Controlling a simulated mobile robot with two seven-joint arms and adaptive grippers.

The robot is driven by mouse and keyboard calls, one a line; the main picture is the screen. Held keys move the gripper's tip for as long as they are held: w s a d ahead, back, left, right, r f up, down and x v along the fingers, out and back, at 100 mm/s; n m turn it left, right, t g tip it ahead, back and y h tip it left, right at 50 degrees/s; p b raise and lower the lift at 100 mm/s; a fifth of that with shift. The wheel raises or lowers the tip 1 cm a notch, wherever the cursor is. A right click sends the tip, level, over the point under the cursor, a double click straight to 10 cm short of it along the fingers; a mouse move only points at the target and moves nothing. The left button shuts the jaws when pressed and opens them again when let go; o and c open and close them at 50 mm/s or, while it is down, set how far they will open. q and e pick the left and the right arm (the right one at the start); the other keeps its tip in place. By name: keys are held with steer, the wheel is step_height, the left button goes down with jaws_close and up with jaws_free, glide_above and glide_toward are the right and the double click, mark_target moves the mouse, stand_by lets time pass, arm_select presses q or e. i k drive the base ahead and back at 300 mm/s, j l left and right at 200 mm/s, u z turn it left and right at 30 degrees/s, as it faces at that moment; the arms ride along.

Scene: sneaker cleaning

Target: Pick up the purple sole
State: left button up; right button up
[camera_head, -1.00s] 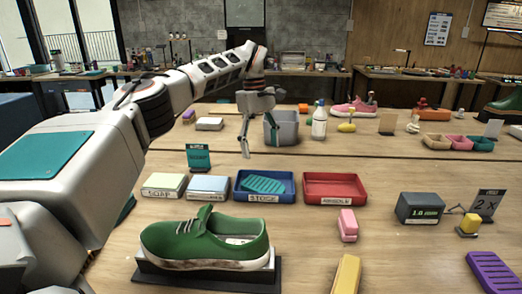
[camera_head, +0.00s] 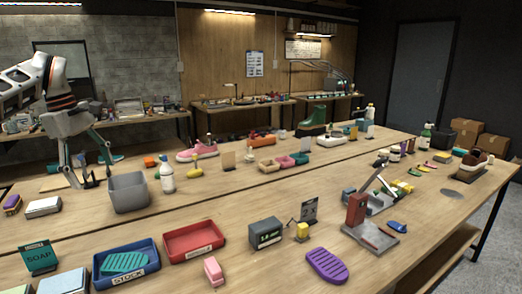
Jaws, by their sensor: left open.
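The purple sole (camera_head: 327,266) lies flat on the near table, at the lower middle right of the head view. It has several slots across it and nothing covers it. My left gripper (camera_head: 90,180) is at the upper left, with its fingers spread and pointing down. It is empty, beside the grey bin, and well to the left of and farther back than the sole. My right gripper is not in view.
Left of the sole stand a dark scale (camera_head: 266,233), a yellow block (camera_head: 302,231) and a pink block (camera_head: 213,271). A red tray (camera_head: 193,241), a blue tray (camera_head: 125,268) and a grey bin (camera_head: 128,192) are farther left. A red-and-grey stand (camera_head: 357,212) is behind-right.

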mark_target(331, 268)
steer(key=k+l, duration=0.8)
